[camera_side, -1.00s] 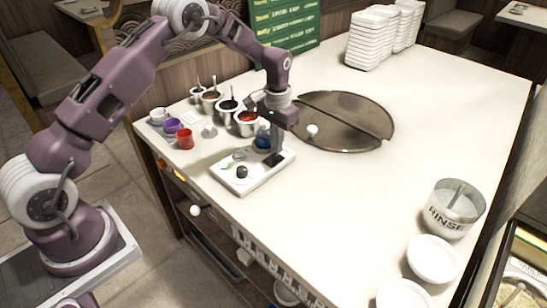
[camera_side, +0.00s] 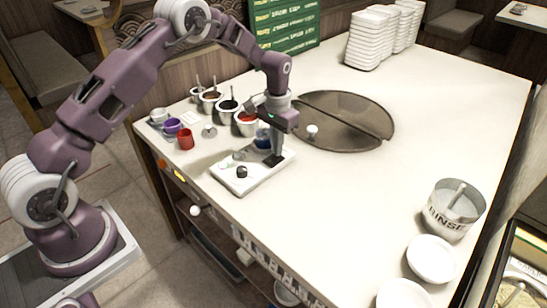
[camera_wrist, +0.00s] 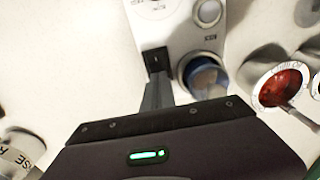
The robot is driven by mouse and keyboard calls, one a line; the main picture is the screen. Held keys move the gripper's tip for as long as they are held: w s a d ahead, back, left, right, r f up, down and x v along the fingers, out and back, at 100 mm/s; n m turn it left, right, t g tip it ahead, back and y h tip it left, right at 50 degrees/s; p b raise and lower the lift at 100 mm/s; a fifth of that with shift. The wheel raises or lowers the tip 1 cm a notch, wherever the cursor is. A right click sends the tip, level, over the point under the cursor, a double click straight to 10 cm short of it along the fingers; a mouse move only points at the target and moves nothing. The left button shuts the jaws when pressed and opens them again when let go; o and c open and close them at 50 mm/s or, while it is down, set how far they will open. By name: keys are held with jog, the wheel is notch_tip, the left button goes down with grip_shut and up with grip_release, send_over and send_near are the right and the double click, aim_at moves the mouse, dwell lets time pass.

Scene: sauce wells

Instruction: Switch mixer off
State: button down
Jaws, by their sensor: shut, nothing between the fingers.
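The mixer is a white base (camera_side: 222,177) near the table's front left edge. In the wrist view, the white base (camera_wrist: 180,25) carries a black rocker switch (camera_wrist: 156,60), a round grey knob (camera_wrist: 208,12) and the blue cup (camera_wrist: 207,80). My gripper (camera_wrist: 157,88) is shut and empty, its fingertips just at the near side of the switch. It also shows in the side view, pointing down over the base (camera_side: 275,161). I cannot tell whether it touches the switch. The rocker's tilt is unclear.
Several metal sauce pots (camera_side: 246,124) stand behind the mixer, close to my gripper. A round dark griddle (camera_side: 345,120) lies behind right. The table's middle right is clear.

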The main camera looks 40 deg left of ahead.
jog(key=shift+f, duration=0.4)
jog(key=shift+r, duration=3.5)
jog(key=s+d+r+t, duration=0.1)
jog(key=s+d+r, duration=0.1)
jog(key=s+r, duration=0.65)
jog(key=s+d+r+t, duration=0.2)
jog(key=s+r, duration=0.4)
jog(key=r, duration=0.6)
jog(key=s+d+t, duration=0.1)
jog(key=s+t, duration=0.1)
jog(key=s, duration=1.9)
jog(key=shift+d+t, duration=0.3)
jog(key=shift+d, duration=0.05)
